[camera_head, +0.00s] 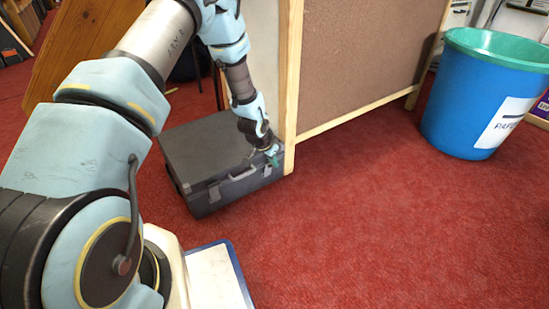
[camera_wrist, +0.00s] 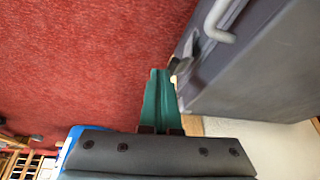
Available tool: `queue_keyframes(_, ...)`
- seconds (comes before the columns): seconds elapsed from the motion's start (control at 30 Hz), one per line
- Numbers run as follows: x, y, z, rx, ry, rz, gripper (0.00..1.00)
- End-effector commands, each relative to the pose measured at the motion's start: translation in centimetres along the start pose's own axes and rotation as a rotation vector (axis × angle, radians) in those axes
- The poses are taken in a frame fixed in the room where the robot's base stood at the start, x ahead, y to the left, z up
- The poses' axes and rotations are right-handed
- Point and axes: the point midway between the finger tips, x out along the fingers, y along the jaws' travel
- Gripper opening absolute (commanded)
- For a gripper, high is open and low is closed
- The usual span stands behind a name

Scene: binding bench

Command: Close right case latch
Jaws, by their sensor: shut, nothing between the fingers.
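A dark grey case (camera_head: 208,148) lies closed on the red carpet, with a handle (camera_head: 241,173) on its front face. Its left latch (camera_head: 214,194) shows in the head view; the right latch is mostly hidden there behind my gripper (camera_head: 274,158). In the wrist view, the case (camera_wrist: 262,75) fills the right side, with the handle (camera_wrist: 218,22) at the top. The right latch (camera_wrist: 182,63) is a small dark piece at the front face, seeming to stick out. My gripper's green fingers (camera_wrist: 160,73) are together and empty, just beside this latch. I cannot tell whether they touch it.
A wooden-framed brown board (camera_head: 365,55) stands close behind the case, its post (camera_head: 291,90) right beside my gripper. A blue bin (camera_head: 478,100) with a green rim stands at the right. The carpet (camera_head: 390,225) in front of the case is clear.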

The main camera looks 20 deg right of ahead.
Motion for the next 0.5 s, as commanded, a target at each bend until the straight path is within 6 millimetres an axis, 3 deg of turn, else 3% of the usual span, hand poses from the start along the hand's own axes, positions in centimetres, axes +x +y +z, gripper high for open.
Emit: queue_keyframes(0.5, -0.44, -0.52, -0.28, 0.002, -0.001, -0.001, 0.00)
